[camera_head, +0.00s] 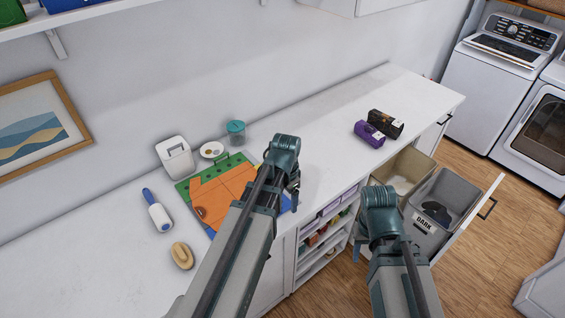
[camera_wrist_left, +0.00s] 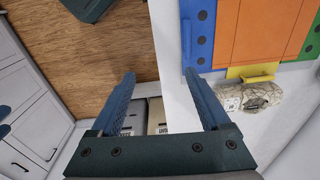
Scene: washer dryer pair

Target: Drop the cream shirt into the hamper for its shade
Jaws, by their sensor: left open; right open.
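A cream patterned bundle with a small white tag, which looks like the cream shirt (camera_wrist_left: 262,94), lies on the white counter beside the folding board in the left wrist view. In the head view my left arm seems to hide it. My left gripper (camera_head: 294,192) is open and empty over the counter's front edge; its fingers (camera_wrist_left: 160,80) stand to the left of the bundle in the wrist view. A beige hamper (camera_head: 424,160) stands behind a grey hamper (camera_head: 425,237) labelled DARK, which holds something dark. My right gripper (camera_head: 361,247) is open near the hampers.
A colored folding board (camera_head: 190,188) lies on the counter (camera_head: 330,120). Purple (camera_head: 369,134) and black (camera_head: 387,123) bundles lie farther right. A lint roller (camera_head: 158,215), a brush (camera_head: 182,255) and a teal-lidded jar (camera_head: 236,132) are on the counter. The washer (camera_head: 500,55) stands at right.

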